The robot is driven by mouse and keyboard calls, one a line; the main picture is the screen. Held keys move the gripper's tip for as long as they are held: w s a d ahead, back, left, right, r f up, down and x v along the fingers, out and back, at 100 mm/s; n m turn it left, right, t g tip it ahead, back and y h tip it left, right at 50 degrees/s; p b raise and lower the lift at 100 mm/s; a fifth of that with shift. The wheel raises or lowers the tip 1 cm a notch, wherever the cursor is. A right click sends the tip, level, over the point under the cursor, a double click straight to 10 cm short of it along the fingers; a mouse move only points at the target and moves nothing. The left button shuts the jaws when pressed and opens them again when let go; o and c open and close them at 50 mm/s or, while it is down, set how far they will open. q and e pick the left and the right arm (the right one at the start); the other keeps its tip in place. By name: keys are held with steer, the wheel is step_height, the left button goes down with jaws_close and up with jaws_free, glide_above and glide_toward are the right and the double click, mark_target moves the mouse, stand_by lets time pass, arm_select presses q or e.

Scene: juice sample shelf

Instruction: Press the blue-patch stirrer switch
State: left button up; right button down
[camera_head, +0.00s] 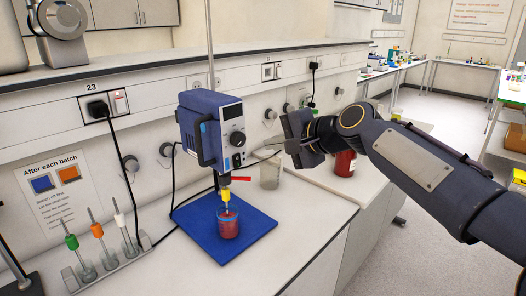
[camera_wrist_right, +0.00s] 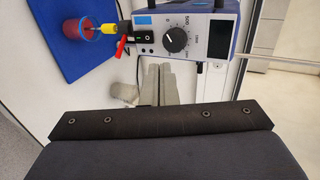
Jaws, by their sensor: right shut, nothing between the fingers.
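The overhead stirrer (camera_head: 208,128) has a blue housing and a grey front panel with a display and a black knob (camera_wrist_right: 176,39). Beside the knob in the right wrist view is a black rocker switch (camera_wrist_right: 145,38), with a blue patch (camera_wrist_right: 144,19) next to it. In the head view the switch (camera_head: 237,160) is low on the panel. My right gripper (camera_head: 262,153) is shut and empty, its tips just right of the panel's lower part. In the right wrist view the fingers (camera_wrist_right: 158,70) point toward the panel; contact cannot be told. My left gripper is not in view.
A beaker of red liquid (camera_head: 228,224) stands on the blue base plate (camera_head: 255,228) under the stirrer. A glass beaker (camera_head: 269,176) and a red jar (camera_head: 345,163) stand behind my right gripper. A rack (camera_head: 110,272) with several capped tools is at left.

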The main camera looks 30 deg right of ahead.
steer(key=shift+s+d+r, duration=0.3)
steer(key=shift+s+r, duration=0.45)
steer(key=shift+s, duration=0.1)
steer(key=s+a+f+n+g, duration=0.2)
steer(key=s+a+f+n, duration=0.1)
steer(key=s+f, duration=0.5)
steer(key=s+a+f+n+g, duration=0.2)
steer(key=s+f+n, duration=0.3)
steer(key=s+f, duration=0.3)
steer(key=s+a+f+n+g, duration=0.2)
steer(key=s+a+f+n, duration=0.2)
steer(key=s+f, duration=0.4)
step_height(320, 180, down, 2)
steer(key=shift+s+a+f, duration=0.1)
steer(key=shift+s+a, duration=0.05)
